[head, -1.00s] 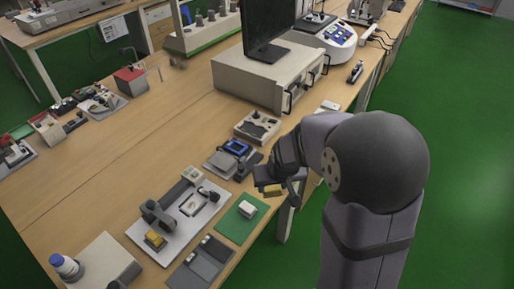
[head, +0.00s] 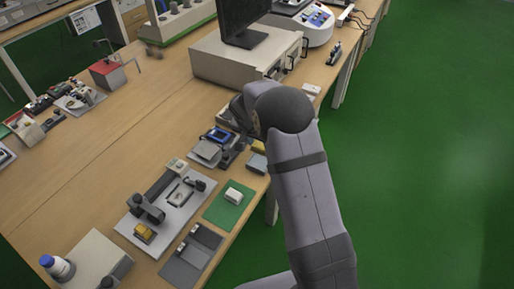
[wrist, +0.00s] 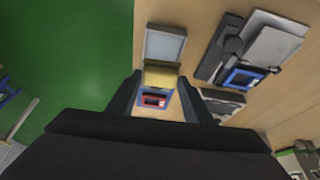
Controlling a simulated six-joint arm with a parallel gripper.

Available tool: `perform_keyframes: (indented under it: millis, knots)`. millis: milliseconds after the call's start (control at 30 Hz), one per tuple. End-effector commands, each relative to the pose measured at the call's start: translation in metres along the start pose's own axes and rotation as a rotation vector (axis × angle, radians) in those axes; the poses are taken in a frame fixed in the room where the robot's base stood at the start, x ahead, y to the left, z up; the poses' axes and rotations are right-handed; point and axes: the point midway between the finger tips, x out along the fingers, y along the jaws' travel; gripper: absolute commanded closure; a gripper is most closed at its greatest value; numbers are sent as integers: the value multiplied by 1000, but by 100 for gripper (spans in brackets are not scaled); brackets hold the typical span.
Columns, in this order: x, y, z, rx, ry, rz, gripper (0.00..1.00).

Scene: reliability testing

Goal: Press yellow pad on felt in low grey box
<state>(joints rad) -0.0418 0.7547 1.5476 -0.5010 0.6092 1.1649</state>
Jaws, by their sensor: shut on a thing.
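My gripper (wrist: 160,80) is shut on the yellow pad (wrist: 158,76), which sits between its two dark fingers in the wrist view. The yellow pad (head: 258,147) also shows in the head view, partly hidden by my arm. The low grey box (wrist: 166,29) is just beyond the pad in the wrist view, with pale grey-blue felt (wrist: 165,46) inside. In the head view the grey box (head: 257,163) is at the table's right edge, just below the pad. The pad overlaps the box's near edge in the wrist view; I cannot tell whether they touch.
A small blue-framed device with a red part (wrist: 153,100) lies under my fingers. A blue-screened device (head: 218,135) is to the left. A green mat with a white block (head: 233,194) and a grey tray (head: 195,255) lie nearer. Bare wood is at left.

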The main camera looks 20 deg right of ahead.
Motion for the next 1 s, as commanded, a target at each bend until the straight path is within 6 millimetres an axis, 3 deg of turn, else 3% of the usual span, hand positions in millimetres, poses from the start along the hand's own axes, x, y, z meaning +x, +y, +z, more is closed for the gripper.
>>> perform_keyframes:
  millis: [567, 1000]
  knots:
    - [13, -2, -2, 39, -1, 16, 72]
    - [46, -2, 12, 38, -1, 15, 72]
